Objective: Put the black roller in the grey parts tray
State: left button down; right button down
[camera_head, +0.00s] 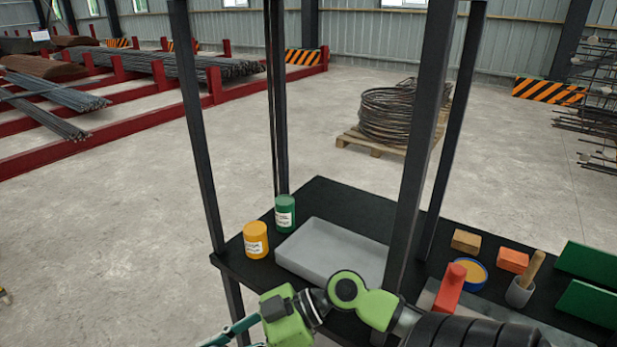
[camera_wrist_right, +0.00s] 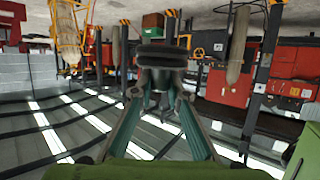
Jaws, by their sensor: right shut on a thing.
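The grey parts tray (camera_head: 328,247) lies on the black shelf between the dark posts in the head view. It looks empty. My right arm crosses the bottom of the head view, and its teal fingers (camera_head: 222,338) are partly cut off at the lower edge, left of and nearer than the tray. In the right wrist view my right gripper (camera_wrist_right: 163,76) is shut on the black roller (camera_wrist_right: 163,53), which sits across the fingertips. The roller is not visible in the head view. My left gripper is not in view.
A yellow can (camera_head: 256,240) and a green can (camera_head: 285,213) stand at the tray's left. A dark post (camera_head: 415,160) rises at its right. Beyond it are a red block (camera_head: 449,288), a blue-rimmed bowl (camera_head: 470,275), small blocks and green boxes (camera_head: 588,302).

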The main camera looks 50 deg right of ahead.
aim_at(332, 270)
jog(key=i+j+z, duration=0.1)
jog(key=i+z, duration=0.3)
jog(key=i+j+z, duration=0.25)
jog(key=z, duration=0.15)
jog(key=i+j+z, duration=0.5)
jog(key=z, duration=0.25)
jog(key=i+j+z, duration=0.15)
jog(key=z, duration=0.3)
jog(key=j+z, duration=0.4)
jog(key=i+j+z, duration=0.15)
jog(key=z, duration=0.3)
jog(key=i+j+z, duration=0.1)
jog(key=j+z, duration=1)
jog(key=z, duration=0.15)
